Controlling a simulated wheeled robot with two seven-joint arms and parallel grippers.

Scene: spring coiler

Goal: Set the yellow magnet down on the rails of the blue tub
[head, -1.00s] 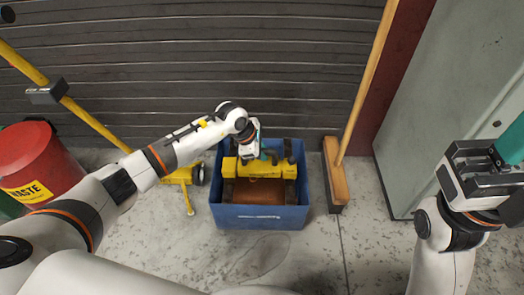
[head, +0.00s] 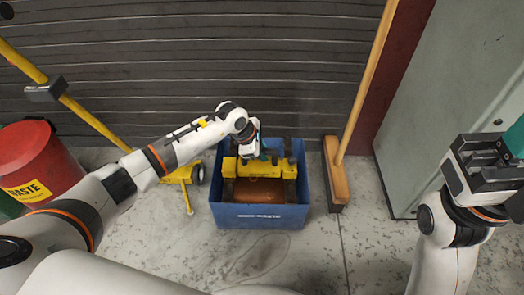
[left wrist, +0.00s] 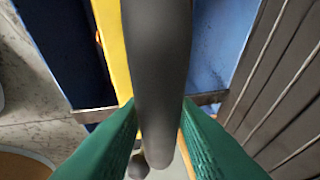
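The yellow magnet (head: 240,170) is a wide bar lying across the inside of the blue tub (head: 262,217). My left gripper (head: 262,155) is over it, with the fingers partly hidden by the hand. In the left wrist view the green fingers of my left gripper (left wrist: 160,110) press on both sides of a dark grey bar handle (left wrist: 160,60), with the yellow magnet (left wrist: 112,45) beneath.
A broom (head: 337,185) stands close to the tub's right side. A yellow wheeled thing (head: 185,178) is at its left, and a red waste bin (head: 38,158) stands farther left. A grey cabinet (head: 440,90) is at the right. The floor in front is clear.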

